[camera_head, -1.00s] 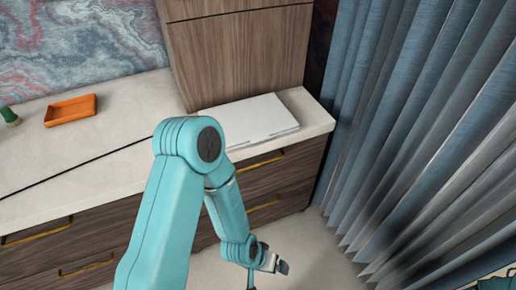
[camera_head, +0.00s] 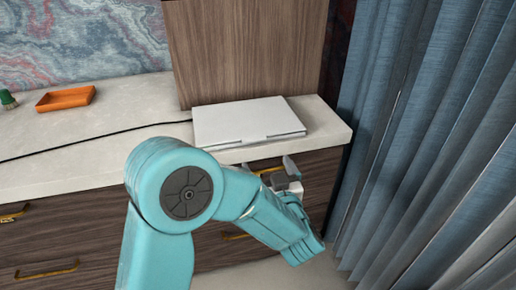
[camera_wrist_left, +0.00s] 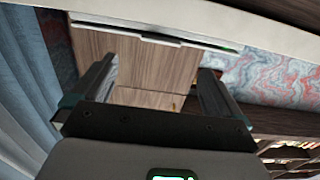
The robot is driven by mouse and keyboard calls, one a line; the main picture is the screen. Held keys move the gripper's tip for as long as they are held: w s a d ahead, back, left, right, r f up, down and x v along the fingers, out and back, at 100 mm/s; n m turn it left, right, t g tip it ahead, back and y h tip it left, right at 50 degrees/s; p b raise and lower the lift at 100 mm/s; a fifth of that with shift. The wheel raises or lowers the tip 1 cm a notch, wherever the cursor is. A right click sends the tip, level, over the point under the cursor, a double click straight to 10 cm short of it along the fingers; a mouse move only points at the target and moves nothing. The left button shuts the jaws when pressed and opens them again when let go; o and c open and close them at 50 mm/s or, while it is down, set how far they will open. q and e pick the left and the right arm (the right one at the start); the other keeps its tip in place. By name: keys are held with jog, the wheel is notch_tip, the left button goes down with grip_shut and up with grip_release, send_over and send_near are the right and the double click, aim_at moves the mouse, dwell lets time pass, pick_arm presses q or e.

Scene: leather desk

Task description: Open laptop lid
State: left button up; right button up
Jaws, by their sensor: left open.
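A closed, flat, silver-white laptop (camera_head: 248,122) lies on the countertop against the tall wooden panel, its front edge facing me. In the left wrist view the laptop's pale edge (camera_wrist_left: 152,36) shows at the top, beyond the fingers. My left gripper (camera_head: 268,170) is open and empty, its two fingers spread just in front of the counter edge, near the laptop's front side and apart from it. In the left wrist view the open fingers (camera_wrist_left: 156,88) frame the wooden panel. My right gripper is not in view.
The pale countertop (camera_head: 60,140) has a black cable (camera_head: 100,132) running across it toward the laptop. An orange tray (camera_head: 65,98) sits at the far left. Drawers with handles are below. Blue curtains (camera_head: 430,130) hang at the right, close to the counter's end.

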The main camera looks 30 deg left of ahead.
aim_at(255, 141)
pick_arm(q)
jog(key=b+x, duration=0.1)
jog(key=x, duration=0.8)
jog(key=shift+w+a, duration=0.15)
jog(key=shift+a, duration=0.25)
